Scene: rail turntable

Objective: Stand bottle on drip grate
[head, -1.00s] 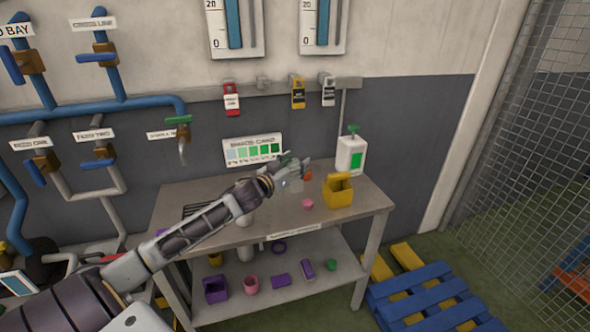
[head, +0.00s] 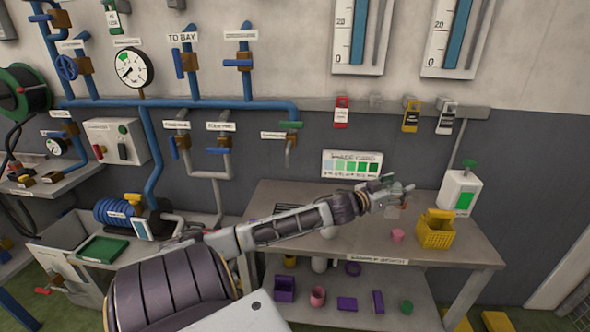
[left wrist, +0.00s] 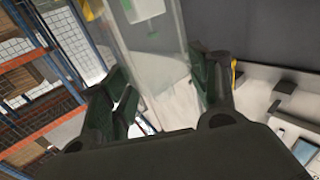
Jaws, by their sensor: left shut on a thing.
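A clear, see-through bottle (left wrist: 150,45) stands out between the dark green finger pads in the left wrist view. My left gripper (left wrist: 163,85) is shut on it. In the head view my left gripper (head: 398,190) is over the back of the sample bench (head: 465,244), left of the white dispenser. The bottle shows there only as a faint pale shape (head: 392,211) below the fingers; I cannot tell whether it touches the bench. My right gripper is out of view.
A yellow basket (head: 436,232), a pink cup (head: 397,235) and a white dispenser (head: 461,190) stand on the bench's right part. A shade card (head: 351,164) is behind. Purple and pink items lie on the lower shelf (head: 335,290).

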